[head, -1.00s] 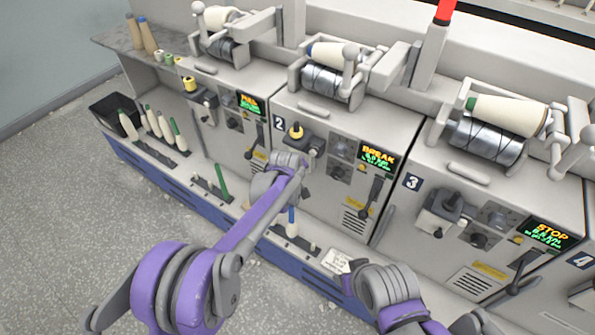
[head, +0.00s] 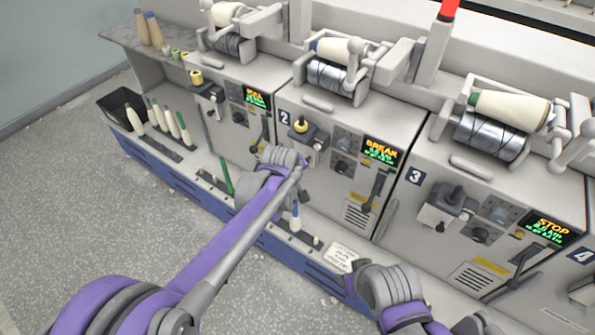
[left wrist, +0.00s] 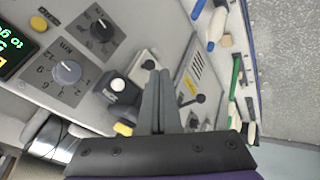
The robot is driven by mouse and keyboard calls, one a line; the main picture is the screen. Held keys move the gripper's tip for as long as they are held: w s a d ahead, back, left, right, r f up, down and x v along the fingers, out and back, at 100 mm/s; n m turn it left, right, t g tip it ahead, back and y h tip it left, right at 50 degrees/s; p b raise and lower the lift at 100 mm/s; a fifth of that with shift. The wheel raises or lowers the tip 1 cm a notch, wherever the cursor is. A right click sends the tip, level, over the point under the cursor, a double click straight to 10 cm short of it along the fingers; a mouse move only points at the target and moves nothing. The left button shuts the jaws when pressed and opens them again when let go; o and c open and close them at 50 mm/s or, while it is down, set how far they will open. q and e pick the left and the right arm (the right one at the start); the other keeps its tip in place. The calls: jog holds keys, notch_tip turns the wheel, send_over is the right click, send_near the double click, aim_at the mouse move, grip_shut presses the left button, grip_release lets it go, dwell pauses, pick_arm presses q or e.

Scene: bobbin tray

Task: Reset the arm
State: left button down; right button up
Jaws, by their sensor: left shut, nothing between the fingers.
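My left arm (head: 235,230) comes in from the lower left of the head view and reaches toward the front of unit 2. Its fingers are hidden there behind the wrist. In the left wrist view my left gripper (left wrist: 160,78) is shut and empty, its two grey fingers together in front of the machine panel. My right arm (head: 390,290) is at the bottom right of the head view. Its fingers do not show.
Machine units with knobs, levers and screens, one reading BREAK (head: 381,150) and one STOP (head: 549,229), stand along the back. Several bobbins (head: 172,123) stand in the tray at the left beside a black bin (head: 121,107). The grey floor (head: 90,225) at the left is clear.

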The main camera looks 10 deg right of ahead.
pick_arm(q)
jog(key=shift+s+r, duration=0.4)
jog(key=shift+a, duration=0.1)
jog(key=s+a+r+y+p, duration=0.1)
jog(key=s+a+r, duration=0.2)
jog(key=a, duration=0.3)
jog(key=s+a+r+p, duration=0.1)
jog(key=s+a+r, duration=0.2)
jog(key=a, duration=0.3)
jog(key=s+a+m+y+p, duration=0.1)
jog(key=s+a+p, duration=0.1)
jog(key=s+a, duration=0.6)
jog(key=s+a+m+g+y+p, duration=0.1)
jog(key=s+a+m+p, duration=0.1)
jog(key=s+a, duration=0.7)
jog(key=s, duration=0.6)
jog(key=shift+s+a+m, duration=0.2)
jog(key=shift+s+m, duration=0.05)
jog(key=shift+m, duration=0.05)
